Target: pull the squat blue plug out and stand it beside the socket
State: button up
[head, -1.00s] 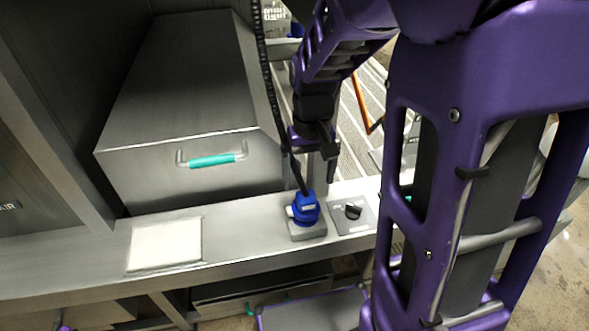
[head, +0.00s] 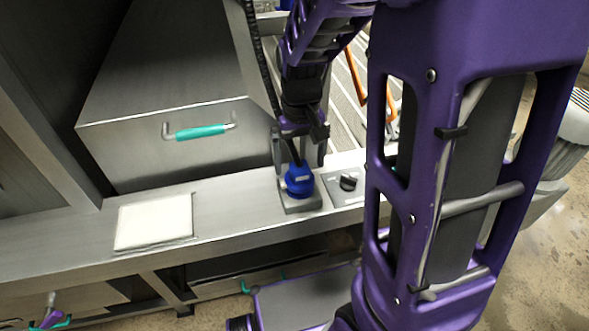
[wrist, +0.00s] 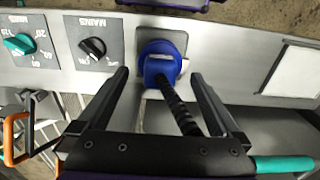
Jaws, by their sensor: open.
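The squat blue plug (head: 299,180) sits in the grey socket (head: 302,204) on the steel ledge, with a black ribbed cable rising from its top. In the wrist view the plug (wrist: 160,62) is near the top centre, its cable running down between my fingers. My gripper (head: 299,158) is just above the plug, pointing down. In the wrist view my gripper (wrist: 162,75) is open, with one finger on each side of the plug. A gap shows on both sides there; contact is not seen. The plug's prongs are hidden in the socket.
A MAINS knob (wrist: 93,48) is beside the socket, and a teal MINS dial (wrist: 20,44) is farther along. A pale square panel (head: 154,221) lies on the ledge to the left. A steel box with a teal handle (head: 200,132) stands behind the ledge.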

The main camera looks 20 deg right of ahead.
aim_at(299, 175)
notch_tip(299, 175, down, 5)
jog(key=b, duration=0.2)
jog(key=shift+b, duration=0.3)
dwell(1.1)
grip_shut()
jog(key=shift+r+p, duration=2.75)
jog(key=shift+r, duration=0.35)
